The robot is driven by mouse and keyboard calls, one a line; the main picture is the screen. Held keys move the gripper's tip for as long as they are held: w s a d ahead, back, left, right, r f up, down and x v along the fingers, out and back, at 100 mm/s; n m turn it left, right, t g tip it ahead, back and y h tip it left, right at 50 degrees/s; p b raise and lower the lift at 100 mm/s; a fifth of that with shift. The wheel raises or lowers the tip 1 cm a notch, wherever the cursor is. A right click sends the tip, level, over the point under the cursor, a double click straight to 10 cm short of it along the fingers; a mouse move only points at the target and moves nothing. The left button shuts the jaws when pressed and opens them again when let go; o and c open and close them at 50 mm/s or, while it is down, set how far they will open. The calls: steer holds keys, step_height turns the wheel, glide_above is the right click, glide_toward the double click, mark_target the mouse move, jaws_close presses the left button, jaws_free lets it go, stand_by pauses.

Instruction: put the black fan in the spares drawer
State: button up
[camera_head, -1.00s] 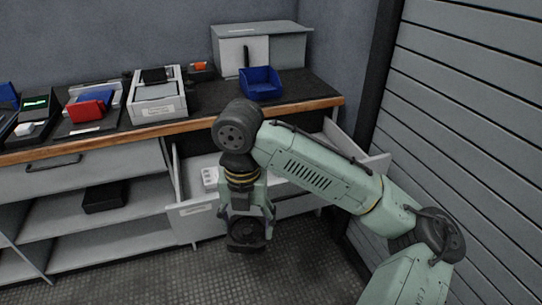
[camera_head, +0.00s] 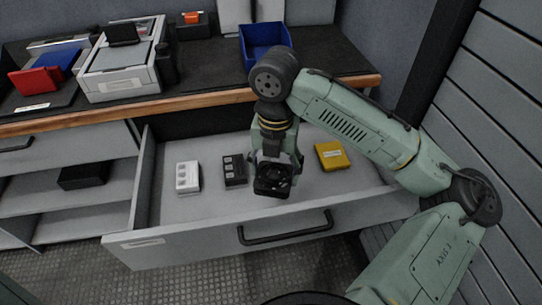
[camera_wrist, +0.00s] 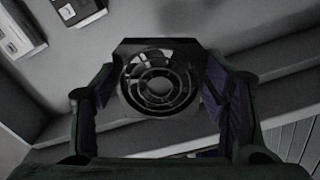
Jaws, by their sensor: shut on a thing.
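The black fan (camera_head: 272,180) is a square frame with a round grille. My gripper (camera_head: 276,166) is shut on it, with a finger at each side, as the wrist view (camera_wrist: 160,92) shows. The fan (camera_wrist: 158,80) is held in front of the wrist camera. The spares drawer (camera_head: 300,200) stands pulled out below the worktop. In the head view the fan is over the drawer's front part, close behind the front panel and handle. How high it is above the drawer floor I cannot tell.
Inside the drawer lie a white module (camera_head: 188,177), a dark module (camera_head: 235,170) and a yellow box (camera_head: 332,155). Bare drawer floor shows between them. A blue bin (camera_head: 265,40) and a grey tray (camera_head: 122,70) stand on the worktop. A slatted wall (camera_head: 490,120) is at right.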

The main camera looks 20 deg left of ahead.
glide_above(274, 205)
step_height(274, 205, down, 6)
steer(key=shift+f, duration=2.35)
steer(key=shift+f, duration=0.1)
steer(key=shift+f, duration=0.15)
steer(key=o, duration=1.2)
step_height(274, 205, up, 12)
steer(key=shift+r, duration=0.25)
